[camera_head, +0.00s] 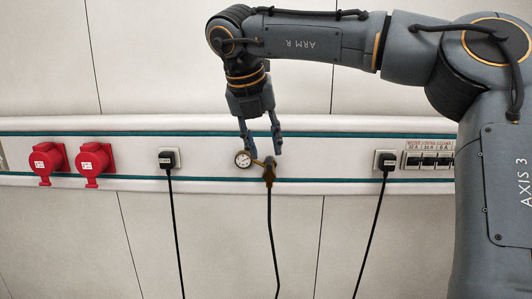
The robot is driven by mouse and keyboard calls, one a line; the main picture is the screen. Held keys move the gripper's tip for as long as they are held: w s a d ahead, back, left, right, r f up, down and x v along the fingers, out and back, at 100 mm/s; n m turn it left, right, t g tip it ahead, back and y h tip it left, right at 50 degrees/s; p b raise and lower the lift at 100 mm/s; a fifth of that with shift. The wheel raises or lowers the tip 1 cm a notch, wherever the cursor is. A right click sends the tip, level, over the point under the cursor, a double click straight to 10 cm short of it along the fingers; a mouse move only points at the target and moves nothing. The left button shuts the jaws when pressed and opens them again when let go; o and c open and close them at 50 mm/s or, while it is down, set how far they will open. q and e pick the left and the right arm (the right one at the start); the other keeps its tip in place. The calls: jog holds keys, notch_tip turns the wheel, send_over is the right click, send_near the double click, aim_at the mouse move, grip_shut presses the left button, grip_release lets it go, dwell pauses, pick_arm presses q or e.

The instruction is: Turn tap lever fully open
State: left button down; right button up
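The tap (269,174) is a small dark brass fitting on the white wall rail, with a black hose hanging from its lower end. A round pressure gauge (243,159) sits just to its left, joined by a short brass piece. I cannot make out the lever clearly at this size. My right gripper (263,151) points down at the tap from above. Its two fingers are apart, with the tap's upper part just below the gap between them. I cannot tell whether a finger touches it. My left gripper is not in view.
Two red sockets (95,159) are on the rail at left. Black plugs with hanging cables sit on either side of the tap, at left (168,158) and right (387,160). A switch panel (428,158) is partly behind my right arm.

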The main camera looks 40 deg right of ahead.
jog(key=v, duration=0.4)
jog(key=shift+s+a+r, duration=0.1)
jog(key=shift+a+r, duration=0.1)
jog(key=shift+r, duration=0.15)
jog(key=shift+f, duration=0.1)
